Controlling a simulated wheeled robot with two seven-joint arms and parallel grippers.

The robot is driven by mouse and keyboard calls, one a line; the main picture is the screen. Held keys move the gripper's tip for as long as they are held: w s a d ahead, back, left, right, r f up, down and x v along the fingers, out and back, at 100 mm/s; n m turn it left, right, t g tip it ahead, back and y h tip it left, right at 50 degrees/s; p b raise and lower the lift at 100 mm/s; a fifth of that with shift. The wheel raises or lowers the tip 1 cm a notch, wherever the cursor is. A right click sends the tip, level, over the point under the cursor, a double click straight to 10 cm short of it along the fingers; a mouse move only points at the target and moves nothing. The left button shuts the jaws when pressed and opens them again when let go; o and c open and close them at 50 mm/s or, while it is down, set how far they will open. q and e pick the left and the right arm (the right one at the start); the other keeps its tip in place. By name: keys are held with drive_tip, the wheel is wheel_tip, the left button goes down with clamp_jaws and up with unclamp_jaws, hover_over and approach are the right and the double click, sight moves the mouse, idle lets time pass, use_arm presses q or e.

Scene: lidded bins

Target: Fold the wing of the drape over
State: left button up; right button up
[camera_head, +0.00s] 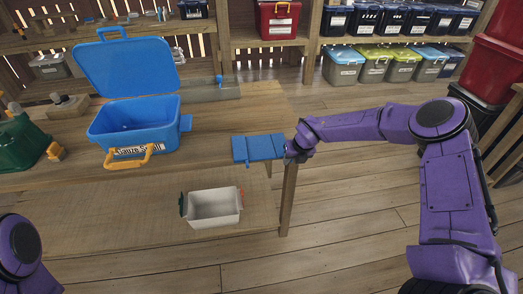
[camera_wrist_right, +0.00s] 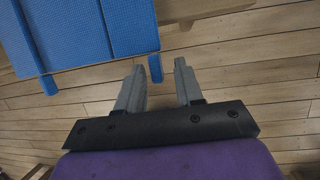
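The drape (camera_head: 258,149) is a flat blue, panelled piece at the right end of the wooden table. In the right wrist view, its textured blue panels (camera_wrist_right: 85,35) fill the upper left, with a seam between them and small tabs along the near edge. My right gripper (camera_head: 289,152) is at the drape's right side. In the right wrist view its two grey fingers (camera_wrist_right: 159,72) are apart, and one blue tab (camera_wrist_right: 155,69) shows between their tips. I cannot tell whether they touch it. My left gripper is out of view; only part of my left arm shows at bottom left.
A blue bin (camera_head: 135,128) with its lid raised stands on the table (camera_head: 50,176). A white bin (camera_head: 214,208) with red and green handles sits in front, lower down. A green container (camera_head: 22,143) is at left. Shelves with several lidded bins line the back.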

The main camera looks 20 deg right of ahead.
drive_tip(key=shift+f, duration=0.3)
drive_tip(key=shift+b, duration=0.4)
idle(0.4)
drive_tip(key=shift+r, duration=0.1)
